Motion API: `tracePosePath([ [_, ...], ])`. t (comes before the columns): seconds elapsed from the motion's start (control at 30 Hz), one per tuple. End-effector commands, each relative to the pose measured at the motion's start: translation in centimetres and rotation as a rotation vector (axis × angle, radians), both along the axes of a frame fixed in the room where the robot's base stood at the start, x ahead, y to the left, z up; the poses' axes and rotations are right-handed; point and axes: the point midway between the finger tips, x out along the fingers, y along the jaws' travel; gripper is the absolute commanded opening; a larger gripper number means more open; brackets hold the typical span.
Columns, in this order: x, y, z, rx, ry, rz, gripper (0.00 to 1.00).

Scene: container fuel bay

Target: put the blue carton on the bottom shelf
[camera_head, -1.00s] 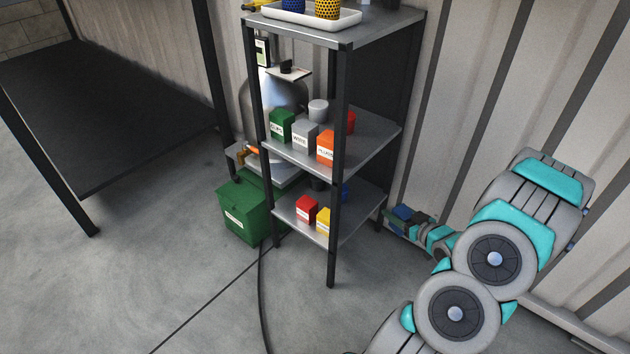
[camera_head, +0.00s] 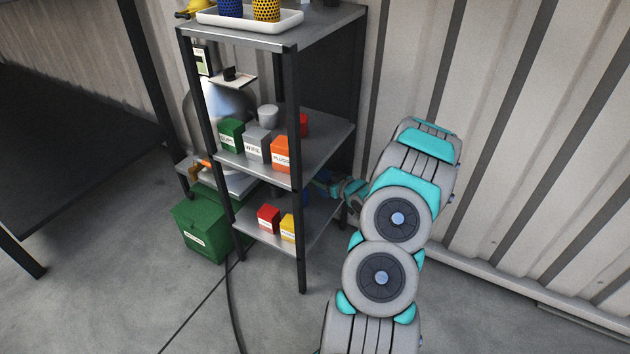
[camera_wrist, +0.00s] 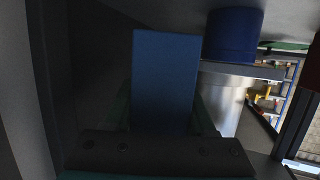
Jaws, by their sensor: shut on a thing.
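The blue carton (camera_wrist: 163,78) fills the middle of the wrist view, held between the fingers of my gripper (camera_wrist: 165,112). In the head view my gripper (camera_head: 328,184) reaches in at the right side of the shelf rack, between the middle and bottom levels, partly hidden by the frame. The carton is hard to make out there. The bottom shelf (camera_head: 266,238) holds a red carton (camera_head: 268,219) and a yellow carton (camera_head: 288,228) at its front. A blue tub (camera_wrist: 233,36) stands near the held carton in the wrist view, which looks upside down.
The middle shelf (camera_head: 262,172) holds green, grey and orange cartons, a grey tub and a red tub. Dark posts (camera_head: 298,215) frame the rack. A green box (camera_head: 197,232) stands on the floor at left. A corrugated wall (camera_head: 490,150) is at right.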

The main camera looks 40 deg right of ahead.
Motion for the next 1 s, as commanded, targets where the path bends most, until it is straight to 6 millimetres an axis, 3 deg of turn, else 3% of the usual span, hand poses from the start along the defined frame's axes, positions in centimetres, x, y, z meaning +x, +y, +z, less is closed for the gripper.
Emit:
tracePosePath([
  [0.1,2.1,0.0,0.0,-0.003,-0.002,0.003,0.0],
  [0.23,2.9,0.0,0.0,-0.002,0.0,0.002,0.0],
  [0.37,3.1,0.0,-0.6,0.0,0.001,0.001,0.0],
  [0.6,3.0,0.0,-3.4,0.0,0.0,-0.001,0.0],
  [0.97,3.0,-0.1,-3.7,-0.001,0.0,-0.001,0.0],
  [1.0,3.0,-0.1,-3.7,-0.001,0.0,-0.001,0.59],
])
